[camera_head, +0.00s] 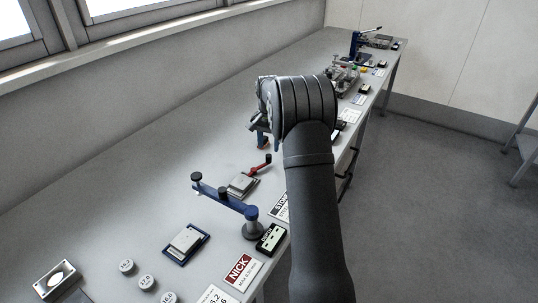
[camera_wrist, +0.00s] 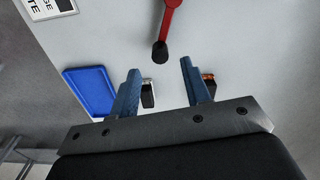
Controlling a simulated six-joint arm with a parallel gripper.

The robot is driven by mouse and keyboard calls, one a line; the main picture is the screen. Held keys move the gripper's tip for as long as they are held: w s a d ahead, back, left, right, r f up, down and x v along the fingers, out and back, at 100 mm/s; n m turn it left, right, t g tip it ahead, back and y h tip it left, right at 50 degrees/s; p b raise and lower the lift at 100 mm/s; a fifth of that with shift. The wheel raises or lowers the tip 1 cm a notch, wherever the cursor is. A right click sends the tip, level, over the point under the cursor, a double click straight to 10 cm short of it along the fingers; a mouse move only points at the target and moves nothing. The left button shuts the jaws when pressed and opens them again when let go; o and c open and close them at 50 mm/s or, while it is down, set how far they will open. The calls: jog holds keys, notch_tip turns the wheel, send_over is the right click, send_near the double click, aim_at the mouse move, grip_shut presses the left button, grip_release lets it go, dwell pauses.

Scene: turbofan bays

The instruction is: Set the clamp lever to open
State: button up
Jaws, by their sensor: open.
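The clamp lever (camera_head: 257,167) is a red bar with a black knob, beside a grey metal block (camera_head: 242,184) on the bench in the head view. In the wrist view the red lever (camera_wrist: 171,18) enters from the top edge, and its black knob (camera_wrist: 160,52) lies just ahead of the gap between my fingertips. My gripper (camera_wrist: 160,66) is open with two blue fingers, and nothing is held between them. In the head view my gripper (camera_head: 262,138) is partly hidden by my arm, beyond the lever. The far end of the lever is outside the wrist view.
A blue bar fixture (camera_head: 226,198) with black knobs stands nearer on the bench (camera_head: 150,190). A red NICK card (camera_head: 238,270) and several round weights lie in front. A blue tray (camera_wrist: 90,90) lies left of my fingers in the wrist view. Small objects sit partly behind both fingers.

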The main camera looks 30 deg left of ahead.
aim_at(269, 155)
notch_tip(269, 155, down, 5)
jog(key=shift+f, duration=0.2)
grip_shut()
